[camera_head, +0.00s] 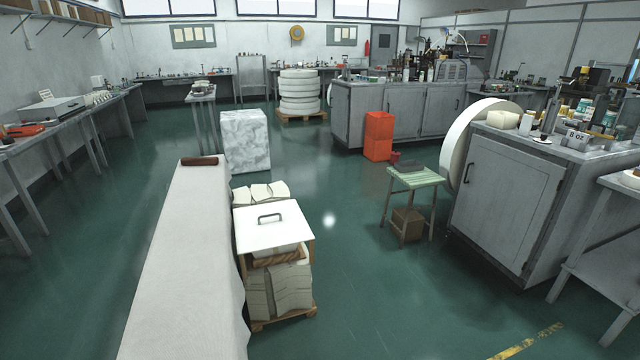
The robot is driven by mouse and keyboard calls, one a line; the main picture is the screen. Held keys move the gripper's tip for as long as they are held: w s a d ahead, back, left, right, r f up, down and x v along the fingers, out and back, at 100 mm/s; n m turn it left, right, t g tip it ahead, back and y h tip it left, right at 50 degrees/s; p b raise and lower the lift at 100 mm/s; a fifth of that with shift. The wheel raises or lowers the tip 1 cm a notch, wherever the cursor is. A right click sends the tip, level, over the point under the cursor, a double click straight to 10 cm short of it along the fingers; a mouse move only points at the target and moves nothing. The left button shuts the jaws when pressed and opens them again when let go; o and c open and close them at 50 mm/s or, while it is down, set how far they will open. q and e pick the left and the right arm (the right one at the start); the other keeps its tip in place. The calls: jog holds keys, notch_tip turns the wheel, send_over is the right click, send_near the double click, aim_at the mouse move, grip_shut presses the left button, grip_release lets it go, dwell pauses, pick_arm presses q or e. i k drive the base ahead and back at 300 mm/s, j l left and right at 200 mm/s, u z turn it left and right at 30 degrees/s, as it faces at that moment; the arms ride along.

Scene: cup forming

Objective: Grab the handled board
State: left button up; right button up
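A white square board (290,235) with a dark grey handle (269,218) on its top lies flat, near the middle of the view. It rests on a stack of pale pieces and brown wood on a pallet. Its handle stands up from the far half of the board, and nothing is touching it from above. Neither of my grippers is in view.
A long cloth-covered table (185,265) runs along the board's left side, with a brown roller (199,161) at its far end. A marbled block (245,140) stands behind. A small green-topped stool (413,179) and grey cabinet (505,205) stand right. Green floor (355,290) is clear between.

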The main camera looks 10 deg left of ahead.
aim_at(257, 228)
jog(key=i+u, duration=0.15)
jog(key=i, duration=0.3)
jog(key=i+l+u, duration=0.15)
jog(key=i, duration=0.25)
jog(key=i+l+u, duration=0.15)
jog(key=i, duration=0.3)
jog(key=i+l+u, duration=0.15)
jog(key=i, duration=0.25)
